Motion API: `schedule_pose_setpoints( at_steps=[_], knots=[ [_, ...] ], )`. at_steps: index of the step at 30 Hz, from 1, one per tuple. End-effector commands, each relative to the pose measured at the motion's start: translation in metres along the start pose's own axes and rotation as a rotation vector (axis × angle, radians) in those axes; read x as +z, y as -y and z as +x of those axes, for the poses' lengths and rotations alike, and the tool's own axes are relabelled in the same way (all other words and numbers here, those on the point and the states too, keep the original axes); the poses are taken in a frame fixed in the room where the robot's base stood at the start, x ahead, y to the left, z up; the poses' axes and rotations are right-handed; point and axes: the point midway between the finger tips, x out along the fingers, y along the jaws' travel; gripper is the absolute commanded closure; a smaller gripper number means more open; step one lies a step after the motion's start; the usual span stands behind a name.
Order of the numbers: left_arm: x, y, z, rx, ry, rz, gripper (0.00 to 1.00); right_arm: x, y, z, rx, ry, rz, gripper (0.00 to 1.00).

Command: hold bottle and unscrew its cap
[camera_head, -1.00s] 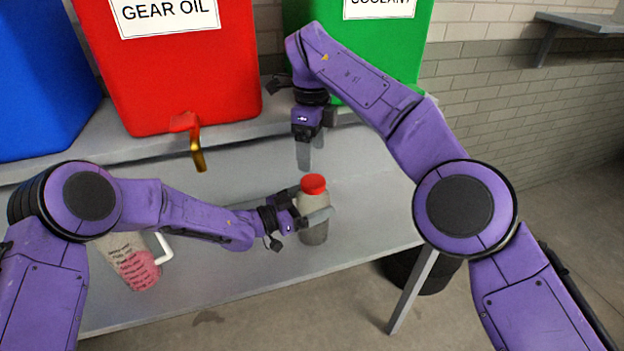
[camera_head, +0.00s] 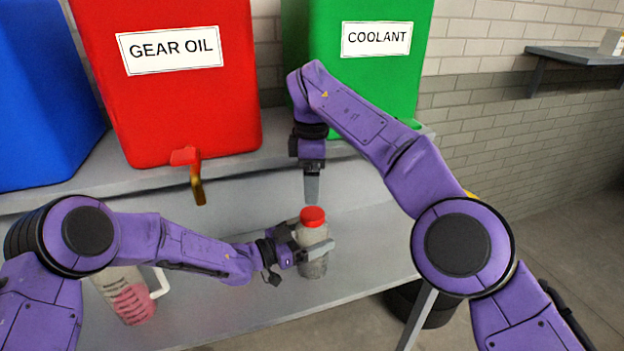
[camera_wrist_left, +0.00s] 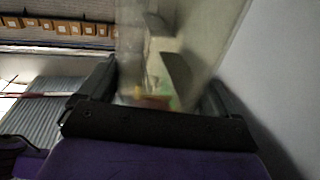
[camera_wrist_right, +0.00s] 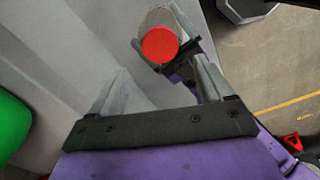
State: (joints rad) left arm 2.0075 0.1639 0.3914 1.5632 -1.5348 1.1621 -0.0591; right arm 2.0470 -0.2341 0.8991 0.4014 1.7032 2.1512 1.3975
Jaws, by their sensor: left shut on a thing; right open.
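A grey, see-through bottle with a red cap (camera_head: 312,217) stands upright at the table's front. My left gripper (camera_head: 318,254) is shut around the bottle's body (camera_head: 314,269) from the left. In the left wrist view the bottle (camera_wrist_left: 180,40) fills the space between the fingers. My right gripper (camera_head: 312,190) points down just above and behind the cap, open and empty. In the right wrist view the red cap (camera_wrist_right: 160,45) lies beyond the open fingers (camera_wrist_right: 165,85), toward the right finger, apart from both.
A pitcher with pink contents (camera_head: 132,302) stands at the left under my left arm. Red gear oil (camera_head: 170,110), green coolant (camera_head: 370,80) and blue (camera_head: 40,100) containers stand on the raised shelf behind. A brass tap (camera_head: 198,188) juts forward. The table between is clear.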

Motion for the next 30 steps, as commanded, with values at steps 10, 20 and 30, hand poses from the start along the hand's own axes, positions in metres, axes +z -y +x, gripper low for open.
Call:
schedule_pose_setpoints(
  at_steps=[10,20,30],
  knots=[
    [0.003,-0.001,-0.001,0.002,0.006,-0.001,0.93,0.001,0.000,0.041,-0.003,0.002,0.050,0.20],
    [0.003,-0.001,0.000,0.002,0.006,0.000,0.93,0.001,0.000,0.079,0.000,0.000,0.051,0.20],
    [0.003,-0.001,0.000,0.002,0.006,0.000,0.93,0.001,0.000,0.080,0.001,0.000,0.050,0.56]
  ],
)
